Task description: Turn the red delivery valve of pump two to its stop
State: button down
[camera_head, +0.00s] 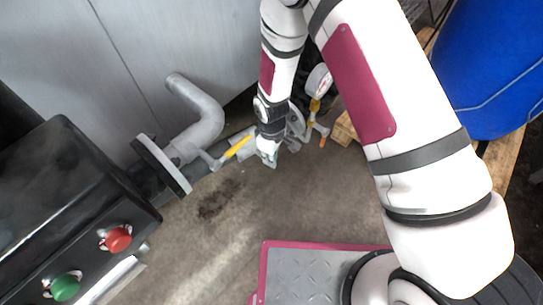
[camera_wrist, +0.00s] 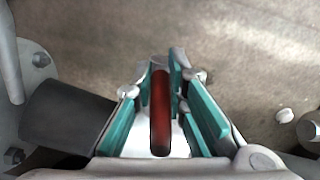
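The red valve handle (camera_wrist: 160,112) is a dark red bar in the wrist view, lying lengthwise between the teal finger pads. My gripper (camera_wrist: 160,75) has one finger on each side of it. The pads come close to the bar near the tips, but I cannot tell whether they press on it. In the head view my gripper (camera_head: 268,158) reaches down at the pipework, between a yellow lever (camera_head: 237,147) and an orange-tipped lever (camera_head: 323,139). It hides the red handle there.
A grey elbow pipe (camera_head: 205,125) and flange (camera_head: 160,165) stand left of my gripper. A gauge (camera_head: 319,80) is behind to the right. A black housing with a red button (camera_head: 118,238) and a green button (camera_head: 65,287) is at lower left. A blue drum (camera_head: 495,70) stands right.

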jog(key=shift+s+a+f+t+h, duration=0.1)
jog(key=shift+s+a+t+h, duration=0.05)
jog(key=shift+s+t+h, duration=0.15)
jog(key=shift+t, duration=0.3)
dwell(0.3)
jog(key=c, duration=1.6)
grip_release()
jog(key=shift+a+r, duration=0.1)
jog(key=shift+r, duration=0.35)
jog(key=r, duration=0.7)
jog(key=s+a+r, duration=0.1)
jog(key=r, duration=0.3)
jog(key=shift+s, duration=0.1)
